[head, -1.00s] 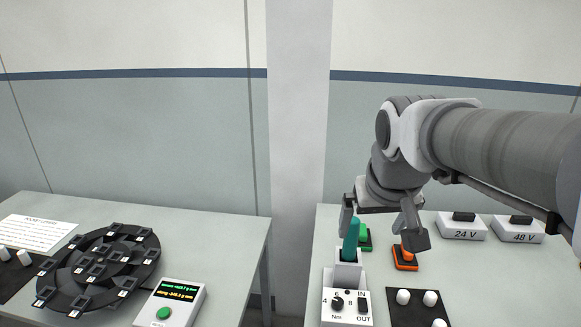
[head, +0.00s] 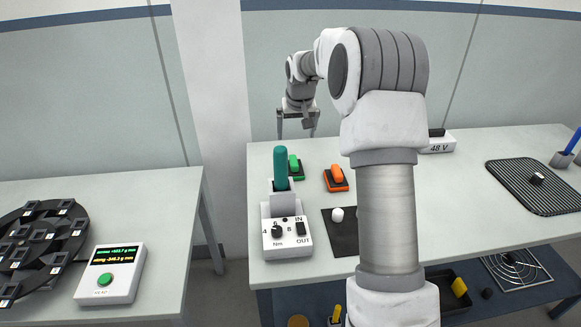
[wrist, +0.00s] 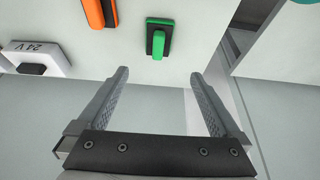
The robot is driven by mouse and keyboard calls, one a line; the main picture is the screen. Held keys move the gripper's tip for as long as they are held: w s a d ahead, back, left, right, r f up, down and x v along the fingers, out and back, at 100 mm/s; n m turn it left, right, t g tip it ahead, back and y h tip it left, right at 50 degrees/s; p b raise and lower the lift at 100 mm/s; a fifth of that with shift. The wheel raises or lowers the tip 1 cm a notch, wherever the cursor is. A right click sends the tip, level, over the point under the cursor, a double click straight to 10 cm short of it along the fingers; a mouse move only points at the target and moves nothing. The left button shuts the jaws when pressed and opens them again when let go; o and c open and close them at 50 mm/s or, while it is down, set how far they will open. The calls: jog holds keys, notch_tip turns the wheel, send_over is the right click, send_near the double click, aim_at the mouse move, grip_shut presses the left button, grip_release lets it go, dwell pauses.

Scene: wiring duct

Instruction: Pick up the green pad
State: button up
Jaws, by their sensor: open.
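The green pad (head: 294,166) is a small green block with a raised grip on a dark base. It stands on the right table behind the teal-handled driver. In the wrist view the green pad (wrist: 159,38) lies beyond my fingertips, roughly centred between them and apart from them. My gripper (head: 297,136) is open and empty, and in the head view it hangs above and behind the pad near the table's back edge. Its two fingers (wrist: 160,76) are spread wide in the wrist view.
The teal-handled driver (head: 281,168) stands upright in a holder in front of the pad. An orange pad (head: 337,178) sits to the right. A torque box (head: 287,238) and a dark mat are nearer.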

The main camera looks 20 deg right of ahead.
aim_at(294, 160)
jog(key=x, duration=1.8)
jog(key=shift+w+d, duration=0.15)
jog(key=shift+d, duration=0.05)
jog(key=c, duration=1.2)
jog(key=shift+r, duration=0.1)
notch_tip(294, 160, up, 4)
jog(key=shift+r, duration=0.2)
jog(key=s+d+r, duration=0.2)
jog(key=d, duration=0.1)
jog(key=s+d+r, duration=0.2)
jog(key=d, duration=0.1)
jog(key=s+d+r, duration=0.2)
jog(key=d, duration=0.2)
jog(key=shift+r, duration=0.2)
